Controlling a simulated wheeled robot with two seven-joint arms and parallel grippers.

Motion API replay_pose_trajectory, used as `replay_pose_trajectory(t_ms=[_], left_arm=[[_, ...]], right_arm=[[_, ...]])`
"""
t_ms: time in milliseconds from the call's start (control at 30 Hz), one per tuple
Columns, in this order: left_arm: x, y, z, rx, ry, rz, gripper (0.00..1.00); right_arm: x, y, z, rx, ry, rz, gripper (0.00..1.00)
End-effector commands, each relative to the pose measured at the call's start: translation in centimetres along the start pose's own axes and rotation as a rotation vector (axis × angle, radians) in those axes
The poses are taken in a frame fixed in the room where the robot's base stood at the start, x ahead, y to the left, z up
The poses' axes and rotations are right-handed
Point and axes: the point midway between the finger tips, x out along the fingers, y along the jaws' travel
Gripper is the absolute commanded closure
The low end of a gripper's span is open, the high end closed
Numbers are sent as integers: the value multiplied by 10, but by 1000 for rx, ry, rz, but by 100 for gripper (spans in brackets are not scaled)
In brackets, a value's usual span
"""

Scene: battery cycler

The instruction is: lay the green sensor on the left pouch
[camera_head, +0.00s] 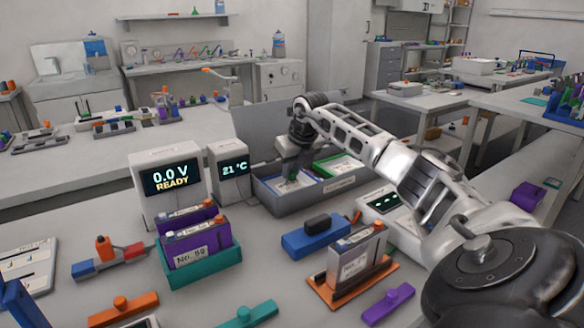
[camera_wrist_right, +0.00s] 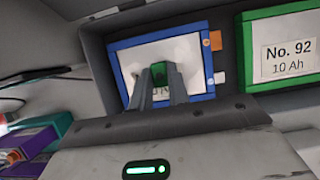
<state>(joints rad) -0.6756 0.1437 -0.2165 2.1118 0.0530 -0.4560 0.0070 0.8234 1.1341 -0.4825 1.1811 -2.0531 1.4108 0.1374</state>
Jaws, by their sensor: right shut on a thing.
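My right gripper (camera_head: 290,176) reaches down into the grey open chamber. In the right wrist view its fingers (camera_wrist_right: 162,88) are shut on the small green sensor (camera_wrist_right: 160,70). The sensor is in front of the left pouch (camera_wrist_right: 126,62), silvery with a blue frame, and covers part of its label. I cannot tell whether the sensor touches the pouch. The left pouch also shows in the head view (camera_head: 301,178), partly behind the gripper. The right pouch (camera_wrist_right: 290,28) has a green frame and the label No. 92. My left gripper is not in view.
The grey chamber's front wall (camera_head: 305,203) stands close to the gripper. A 21 °C display (camera_head: 234,169) and a 0.0 V READY display (camera_head: 170,177) stand to its left. A teal holder (camera_head: 205,271), blue block (camera_head: 308,242) and orange-based cell stand (camera_head: 345,294) are in front.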

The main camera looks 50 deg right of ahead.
Motion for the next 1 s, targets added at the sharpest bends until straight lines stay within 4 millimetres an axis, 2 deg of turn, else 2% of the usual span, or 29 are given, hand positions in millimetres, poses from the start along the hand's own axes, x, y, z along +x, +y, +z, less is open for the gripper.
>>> replay_pose_trajectory(t_ms=[800, 833, 900, 1000], left_arm=[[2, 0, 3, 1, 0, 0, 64], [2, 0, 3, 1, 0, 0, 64], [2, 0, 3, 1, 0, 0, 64], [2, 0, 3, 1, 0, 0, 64]], right_arm=[[10, 0, -4, 0, 1, -1, 100], [9, 0, -4, 0, 1, -1, 77], [9, 0, -4, 0, 1, -1, 58], [9, 0, -4, 0, 1, -1, 57]])
